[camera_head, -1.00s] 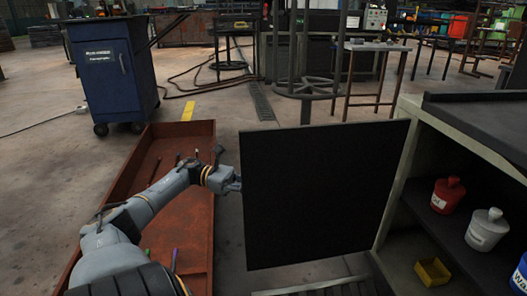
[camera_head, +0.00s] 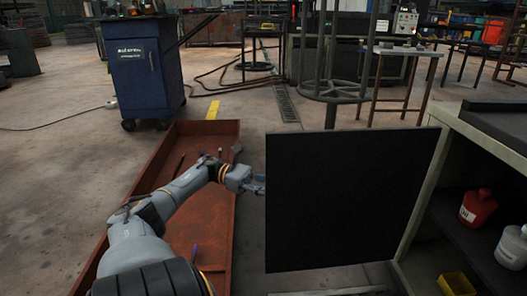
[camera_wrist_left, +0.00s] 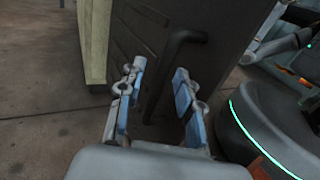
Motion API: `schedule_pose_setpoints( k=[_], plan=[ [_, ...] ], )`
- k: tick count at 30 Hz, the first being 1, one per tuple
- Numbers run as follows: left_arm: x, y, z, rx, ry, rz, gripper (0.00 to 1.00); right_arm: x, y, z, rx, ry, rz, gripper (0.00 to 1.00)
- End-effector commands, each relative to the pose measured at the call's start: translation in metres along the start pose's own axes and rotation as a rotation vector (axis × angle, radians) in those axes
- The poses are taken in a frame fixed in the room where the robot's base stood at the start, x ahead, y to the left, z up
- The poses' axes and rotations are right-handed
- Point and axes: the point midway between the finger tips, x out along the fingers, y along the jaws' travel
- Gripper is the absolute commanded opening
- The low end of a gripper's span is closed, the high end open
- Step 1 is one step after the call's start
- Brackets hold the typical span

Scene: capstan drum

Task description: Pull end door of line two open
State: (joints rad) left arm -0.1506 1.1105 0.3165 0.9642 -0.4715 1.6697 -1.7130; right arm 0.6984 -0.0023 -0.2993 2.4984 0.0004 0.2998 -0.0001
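The end door (camera_head: 350,200) is a flat black panel. It stands swung out from the right-hand cabinet (camera_head: 425,205), whose shelves show beside it. My left gripper (camera_head: 259,187) is at the door's free left edge, partly hidden by it in the head view. In the left wrist view the gripper (camera_wrist_left: 157,98) is open. A dark bar handle (camera_wrist_left: 168,72) on the door (camera_wrist_left: 222,35) lies between its spread fingers, and neither finger clearly presses on it. My right gripper is in neither view.
A long rusty tray (camera_head: 225,215) lies on the floor under my left arm. A blue tool cart (camera_head: 145,70) stands behind it. Red (camera_head: 477,208) and white (camera_head: 512,246) containers and a yellow bin (camera_head: 457,284) sit in the cabinet. Floor between tray and door is clear.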

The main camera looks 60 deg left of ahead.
Motion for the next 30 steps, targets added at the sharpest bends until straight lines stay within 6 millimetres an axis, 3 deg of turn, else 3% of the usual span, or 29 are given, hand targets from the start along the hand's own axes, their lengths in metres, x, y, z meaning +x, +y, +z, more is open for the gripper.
schedule_pose_setpoints(
  k=[6, 12, 30],
  plan=[
    [-0.036, 0.000, 0.001, 0.001, 0.000, 0.006, 0.35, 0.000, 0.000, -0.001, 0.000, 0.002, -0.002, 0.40],
    [-0.054, -0.001, 0.000, 0.000, 0.001, 0.003, 0.35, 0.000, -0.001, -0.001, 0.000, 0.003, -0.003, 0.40],
    [-0.062, -0.002, 0.000, -0.001, 0.001, 0.002, 0.35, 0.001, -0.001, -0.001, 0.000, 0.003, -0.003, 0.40]
  ],
)
